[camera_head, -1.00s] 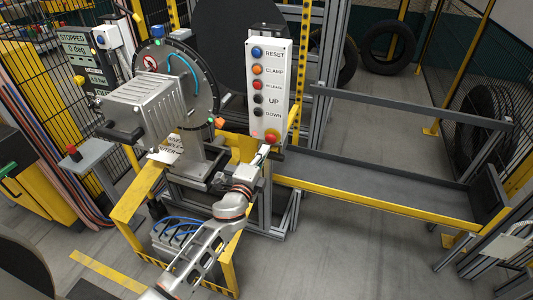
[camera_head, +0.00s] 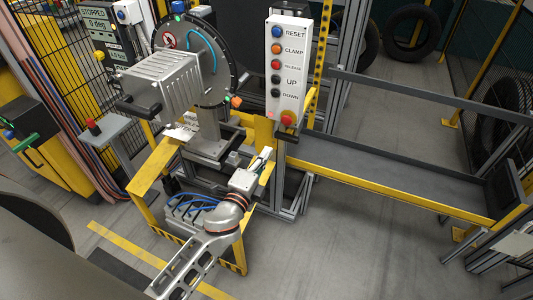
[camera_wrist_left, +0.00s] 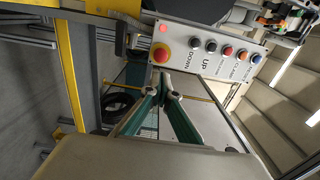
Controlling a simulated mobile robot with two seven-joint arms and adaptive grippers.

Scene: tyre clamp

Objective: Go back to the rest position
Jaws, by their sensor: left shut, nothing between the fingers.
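My left gripper (camera_head: 264,156) is shut and empty, just below and left of the button panel (camera_head: 272,88) in the head view. It is apart from the panel. In the left wrist view the two green fingers (camera_wrist_left: 172,94) meet at their tips, with the red stop button (camera_wrist_left: 161,57) on its yellow ring beyond them. The panel carries RESET, CLAMP, RELEASE, UP and DOWN buttons above the red stop button (camera_head: 288,117). My left arm comes in from the bottom of the head view. My right gripper is not in view.
A clamp machine with a grey ribbed motor (camera_head: 166,82) and round black disc stands left of the panel. A yellow frame (camera_head: 152,180) surrounds its base close to my left arm. A grey conveyor bed (camera_head: 390,185) lies right. Open floor (camera_head: 350,260) is at the front.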

